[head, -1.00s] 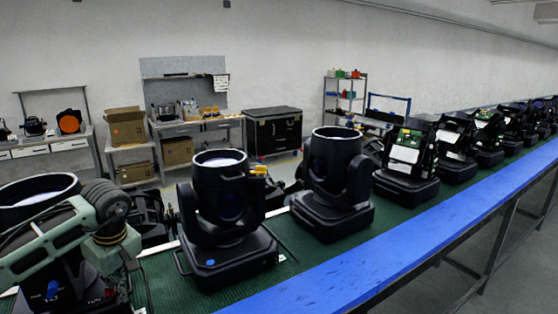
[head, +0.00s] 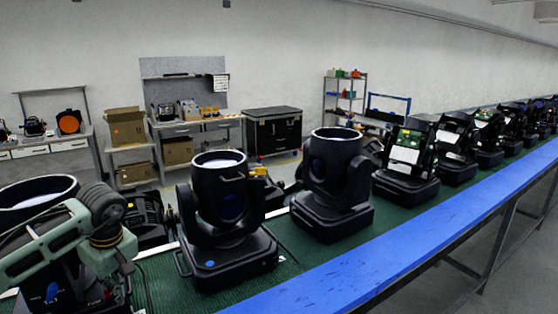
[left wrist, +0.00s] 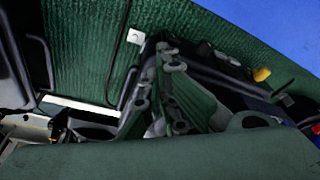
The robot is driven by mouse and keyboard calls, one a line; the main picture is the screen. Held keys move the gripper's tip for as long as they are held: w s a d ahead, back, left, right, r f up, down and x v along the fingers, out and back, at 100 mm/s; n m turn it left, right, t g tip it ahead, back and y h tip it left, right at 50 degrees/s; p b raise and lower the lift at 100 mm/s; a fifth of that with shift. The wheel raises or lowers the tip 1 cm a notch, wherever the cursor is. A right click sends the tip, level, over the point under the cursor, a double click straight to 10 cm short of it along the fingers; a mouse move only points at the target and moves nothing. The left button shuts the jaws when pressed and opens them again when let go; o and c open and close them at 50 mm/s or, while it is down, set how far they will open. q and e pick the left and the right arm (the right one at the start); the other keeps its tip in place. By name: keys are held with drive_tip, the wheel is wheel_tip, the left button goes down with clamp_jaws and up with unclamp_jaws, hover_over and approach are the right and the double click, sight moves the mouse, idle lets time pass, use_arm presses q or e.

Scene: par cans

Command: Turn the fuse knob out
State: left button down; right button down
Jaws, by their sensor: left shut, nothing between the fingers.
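The nearest black moving-head light (head: 40,190) stands at the lower left of the head view, partly covered by my left arm. Its base carries a blue round part (head: 52,292) and small lettering that seems to read "Fuse" (head: 95,303). My left gripper (head: 127,272) points down beside the base's right side, shut and empty. In the left wrist view its finger linkage (left wrist: 172,85) lies across the dark base edge. A small yellow part (left wrist: 262,74) and a red part (left wrist: 318,128) show on that base, to the right. I cannot tell which one is the fuse knob.
A second black light (head: 220,215) with a blue dot on its base stands close to the gripper's right. Several more lights line the green belt (head: 290,265), bordered by a blue rail (head: 400,250). Workbenches and a black case (head: 272,130) are at the back.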

use_arm(q)
drive_tip(key=shift+s+a+f, duration=0.15)
drive_tip(key=shift+s+a, duration=0.15)
drive_tip(key=shift+s, duration=0.15)
drive_tip(key=shift+s+a+p, duration=0.15)
drive_tip(key=shift+a+p, duration=0.05)
drive_tip(key=shift+p, duration=0.1)
drive_tip(key=shift+s+d, duration=0.15)
drive_tip(key=shift+s, duration=0.1)
drive_tip(key=p+v, duration=0.1)
drive_tip(key=v, duration=0.1)
drive_tip(key=p+v, duration=0.2)
drive_tip(key=a+p+v, duration=0.1)
drive_tip(key=v, duration=0.1)
drive_tip(key=shift+w+r, duration=0.25)
drive_tip(key=shift+w, duration=0.1)
drive_tip(key=shift+f, duration=0.1)
